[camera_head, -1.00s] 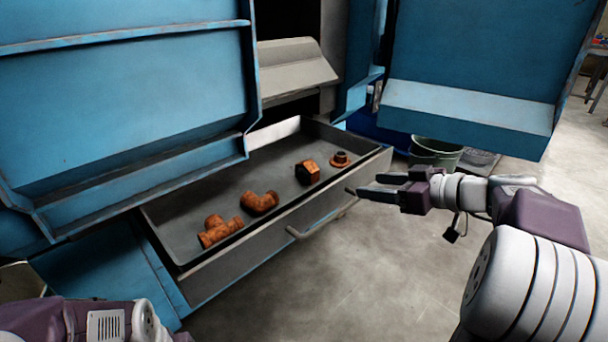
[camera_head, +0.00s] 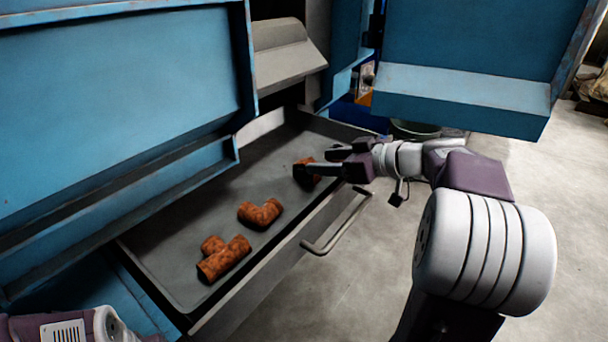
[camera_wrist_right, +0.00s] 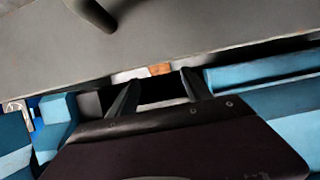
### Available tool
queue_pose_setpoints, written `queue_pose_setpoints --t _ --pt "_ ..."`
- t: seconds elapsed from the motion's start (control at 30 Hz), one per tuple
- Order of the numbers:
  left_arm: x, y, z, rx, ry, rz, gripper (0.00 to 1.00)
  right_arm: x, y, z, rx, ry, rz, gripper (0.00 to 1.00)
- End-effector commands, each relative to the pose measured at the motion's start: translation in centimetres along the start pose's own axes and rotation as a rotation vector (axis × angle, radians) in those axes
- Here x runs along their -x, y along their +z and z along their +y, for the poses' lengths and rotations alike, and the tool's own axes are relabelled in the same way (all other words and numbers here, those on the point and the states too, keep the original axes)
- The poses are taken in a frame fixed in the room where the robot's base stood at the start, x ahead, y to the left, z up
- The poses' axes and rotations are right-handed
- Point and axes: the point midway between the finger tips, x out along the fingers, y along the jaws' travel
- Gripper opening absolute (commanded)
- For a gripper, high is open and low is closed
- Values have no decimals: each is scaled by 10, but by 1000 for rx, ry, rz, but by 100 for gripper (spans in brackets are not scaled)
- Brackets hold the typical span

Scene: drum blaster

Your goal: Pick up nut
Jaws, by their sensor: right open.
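The nut (camera_head: 304,161), a rusty orange-brown blocky piece, lies in the drawer (camera_head: 172,268), partly hidden by my right gripper's fingers. My right gripper (camera_head: 320,162) is open, with its fingertips at the nut in the head view; whether they touch it I cannot tell. In the right wrist view the gripper (camera_wrist_right: 160,92) is open with nothing between its fingers. My left gripper is out of view; only part of that arm shows at lower left.
A rusty elbow pipe (camera_head: 260,213) and a tee pipe (camera_head: 223,258) lie nearer in the drawer. The drawer's front has a bar handle (camera_head: 338,228). Blue machine panels (camera_head: 110,100) rise at left and right (camera_head: 470,60). The floor at right is open.

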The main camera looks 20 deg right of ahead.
Motion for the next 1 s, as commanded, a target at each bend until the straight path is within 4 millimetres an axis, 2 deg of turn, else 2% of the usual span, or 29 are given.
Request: queue_pose_setpoints --t 0.03,0.23,0.37,0.5,0.77,0.97,1.0 --pt "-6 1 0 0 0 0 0 -8 3 -1 2 -2 0 58" --pt "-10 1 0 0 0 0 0 -17 2 0 1 0 0 58" --pt "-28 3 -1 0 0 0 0 -42 8 -2 2 -4 0 58" --pt "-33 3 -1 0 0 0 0 -61 4 -2 1 -1 0 58" --pt "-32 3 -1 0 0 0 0 -64 2 -1 -1 1 0 58" --pt "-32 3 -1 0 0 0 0 -64 2 -1 0 1 0 2" --pt "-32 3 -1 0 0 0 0 -64 2 -1 0 1 0 0"
